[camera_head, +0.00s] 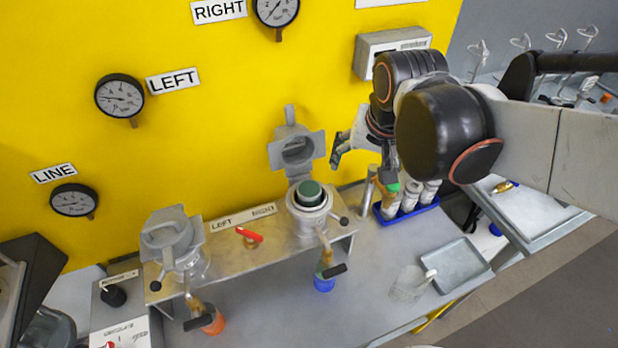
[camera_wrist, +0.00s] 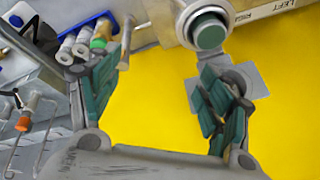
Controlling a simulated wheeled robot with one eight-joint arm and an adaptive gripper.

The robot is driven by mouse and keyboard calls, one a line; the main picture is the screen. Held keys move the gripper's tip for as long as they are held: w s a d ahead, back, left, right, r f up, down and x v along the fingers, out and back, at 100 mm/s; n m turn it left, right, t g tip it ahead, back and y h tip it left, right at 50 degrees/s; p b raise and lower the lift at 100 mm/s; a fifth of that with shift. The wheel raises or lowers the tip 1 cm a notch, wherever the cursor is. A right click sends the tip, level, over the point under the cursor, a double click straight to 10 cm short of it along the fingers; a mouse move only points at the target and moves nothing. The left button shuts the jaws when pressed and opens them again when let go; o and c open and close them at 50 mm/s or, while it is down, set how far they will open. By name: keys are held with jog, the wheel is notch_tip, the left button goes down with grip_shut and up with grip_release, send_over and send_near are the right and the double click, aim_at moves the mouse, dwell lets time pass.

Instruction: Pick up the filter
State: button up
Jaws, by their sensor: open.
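A green-topped round filter (camera_head: 310,193) sits upright in the open right housing, whose grey lid (camera_head: 297,149) is swung up. It also shows at the top of the wrist view (camera_wrist: 208,30). A second green-topped cylinder, tan-sided (camera_wrist: 102,35), stands with several white cylinders (camera_head: 411,195) in a blue rack. My gripper (camera_head: 361,160) is above the bench, between the open housing and the rack and near the yellow wall. In the wrist view (camera_wrist: 162,65) its fingers are spread, with nothing between them. The filter's lower part is hidden inside the housing.
The left housing (camera_head: 172,245) has its lid down. A red-handled valve (camera_head: 250,237) lies between the housings. A grey tray (camera_head: 455,265) and a clear beaker (camera_head: 408,284) stand at the right front. The bench front centre is mostly clear.

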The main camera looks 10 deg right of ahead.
jog(key=w+a+r+m+g+p, duration=0.3)
jog(key=w+a+p, duration=0.3)
jog(key=p, duration=0.2)
jog(key=m+g+p, duration=0.1)
jog(key=p, duration=0.1)
send_over(308, 190)
notch_tip(308, 190, down, 3)
notch_tip(308, 190, down, 8)
jog(key=b, duration=0.5)
jog(key=shift+s+d+r, duration=0.1)
jog(key=shift+r, duration=0.1)
jog(key=shift+w+f+b, duration=0.2)
jog(key=shift+f+b, duration=1.55)
jog(key=shift+f, duration=0.95)
jog(key=shift+r, duration=0.1)
jog(key=c, duration=1.5)
